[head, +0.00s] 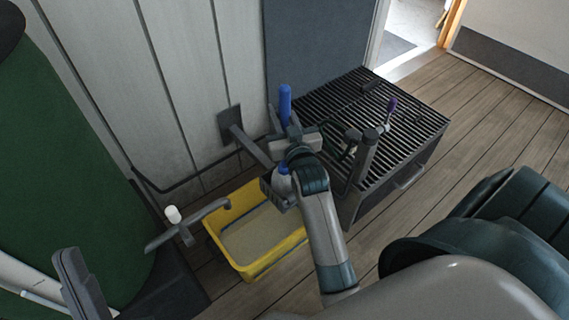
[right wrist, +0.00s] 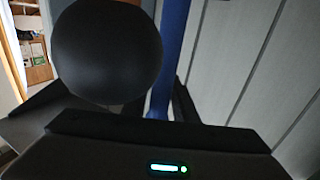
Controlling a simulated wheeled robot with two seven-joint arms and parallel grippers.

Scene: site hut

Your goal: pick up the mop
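The mop appears as an upright blue handle (head: 285,104) beside the wall in the head view. A short blue piece shows again below my right gripper (head: 296,140), just above the yellow bucket. My left gripper (head: 80,284) shows only partly at the lower left, away from the mop.
A yellow bucket (head: 216,238) stands on the plank floor below my right gripper. A dark slatted box (head: 405,120) with tools on top stands to the right. A grey tap (head: 200,217) and green drum (head: 60,170) are at left. Floor at right is partly free.

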